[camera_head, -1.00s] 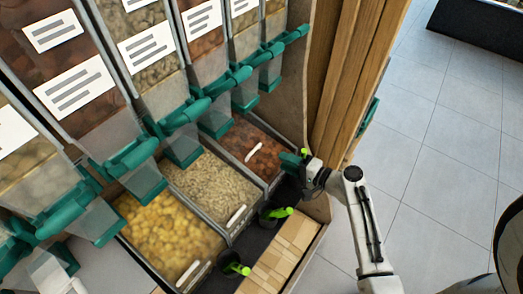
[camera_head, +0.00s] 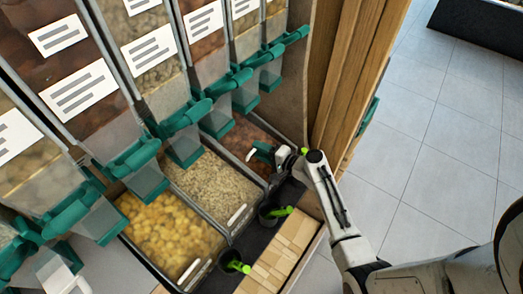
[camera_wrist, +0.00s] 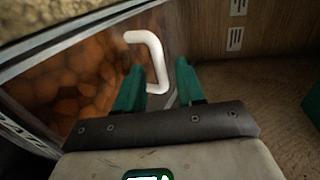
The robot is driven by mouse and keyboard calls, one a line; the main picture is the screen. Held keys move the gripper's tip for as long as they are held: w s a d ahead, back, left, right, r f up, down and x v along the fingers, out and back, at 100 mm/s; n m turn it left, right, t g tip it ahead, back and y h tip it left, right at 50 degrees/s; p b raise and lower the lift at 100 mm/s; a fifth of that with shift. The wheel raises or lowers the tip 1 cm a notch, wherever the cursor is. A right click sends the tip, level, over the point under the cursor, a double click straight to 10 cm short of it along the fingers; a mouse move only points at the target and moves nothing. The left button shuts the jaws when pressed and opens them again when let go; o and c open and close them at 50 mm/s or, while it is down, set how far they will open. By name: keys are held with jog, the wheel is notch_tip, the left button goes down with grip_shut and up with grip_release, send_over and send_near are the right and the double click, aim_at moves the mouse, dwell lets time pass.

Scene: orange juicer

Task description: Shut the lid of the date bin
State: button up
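The date bin (camera_head: 241,133) is the far right lower bin, holding reddish-brown dates. Its clear lid carries a white handle (camera_head: 250,156), which sits farther up and back than the handles on the neighbouring bins, so the lid looks raised. In the wrist view the white handle (camera_wrist: 155,60) stands out from the clear lid (camera_wrist: 75,85), with dates behind it. My gripper (camera_head: 258,152) is beside the handle in the head view. In the wrist view the green fingers of my gripper (camera_wrist: 160,72) are apart, and the handle's lower end appears between them. Contact cannot be told.
Bins of pale nuts (camera_head: 210,188) and yellow fruit (camera_head: 165,228) lie to the left. Green dispenser spouts (camera_head: 218,122) hang above. Dark cups with green scoops (camera_head: 277,212) stand in front, and a wooden side panel (camera_head: 345,85) is to the right.

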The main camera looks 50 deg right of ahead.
grip_shut()
jog(key=shift+s, duration=0.1)
dwell(0.5)
